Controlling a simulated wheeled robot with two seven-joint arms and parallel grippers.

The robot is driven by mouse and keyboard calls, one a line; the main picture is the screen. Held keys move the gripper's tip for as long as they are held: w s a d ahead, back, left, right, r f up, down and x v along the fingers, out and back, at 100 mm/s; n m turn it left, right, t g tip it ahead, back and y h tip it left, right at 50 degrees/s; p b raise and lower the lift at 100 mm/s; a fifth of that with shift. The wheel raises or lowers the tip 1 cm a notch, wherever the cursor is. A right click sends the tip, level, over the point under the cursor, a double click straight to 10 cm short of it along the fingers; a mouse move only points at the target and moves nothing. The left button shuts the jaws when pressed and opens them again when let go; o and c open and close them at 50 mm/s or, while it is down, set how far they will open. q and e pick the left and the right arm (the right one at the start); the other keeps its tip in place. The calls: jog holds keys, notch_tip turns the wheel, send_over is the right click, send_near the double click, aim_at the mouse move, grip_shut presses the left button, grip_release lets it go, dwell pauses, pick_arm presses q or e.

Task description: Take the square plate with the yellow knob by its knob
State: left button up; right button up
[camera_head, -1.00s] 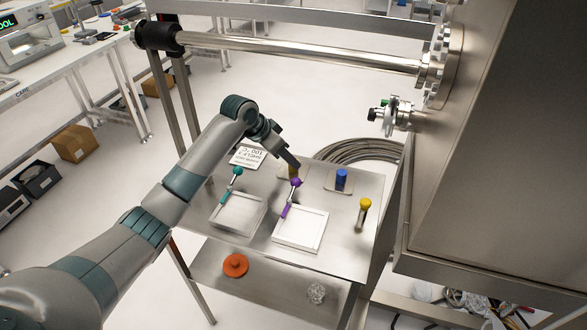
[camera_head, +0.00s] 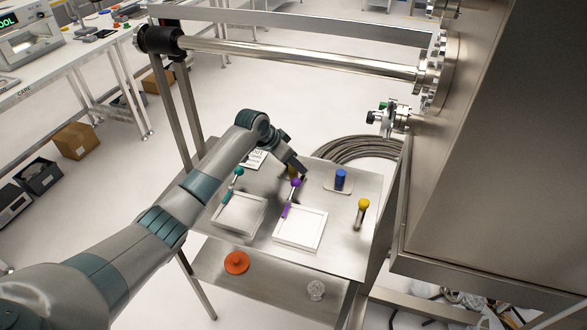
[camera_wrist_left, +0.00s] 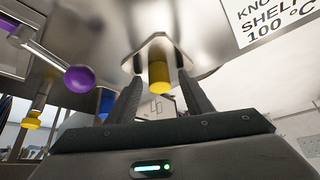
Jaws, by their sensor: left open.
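The square plate (camera_wrist_left: 150,50) with the yellow knob lies on the metal shelf. In the left wrist view its knob (camera_wrist_left: 158,76) shows between and just beyond my left fingertips, with gaps visible on both sides. In the head view my left gripper (camera_head: 302,171) is over this spot and hides most of the plate and knob. My left gripper, also in the left wrist view (camera_wrist_left: 160,88), is open and empty. My right gripper is not in view.
A purple-ball handle (camera_head: 296,182) stands close in front of my gripper, a teal-ball handle (camera_head: 238,171) to the left. A blue-knobbed plate (camera_head: 341,180) and a yellow-topped post (camera_head: 363,206) are to the right. White square frames (camera_head: 300,229) lie in front.

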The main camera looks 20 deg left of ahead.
pick_arm(q)
grip_shut()
jog(key=shift+r, duration=0.15)
jog(key=shift+w+r+b, duration=0.1)
jog(key=shift+r+b, duration=0.3)
jog(key=shift+r, duration=0.1)
notch_tip(320, 180, up, 2)
jog(key=shift+r+b, duration=0.15)
jog(key=shift+b, duration=0.45)
jog(key=d+r+b, duration=0.4)
jog(key=d+r, duration=0.3)
jog(key=d, duration=0.4)
jog(key=shift+s+d+r, duration=0.25)
jog(key=shift+s+d, duration=0.1)
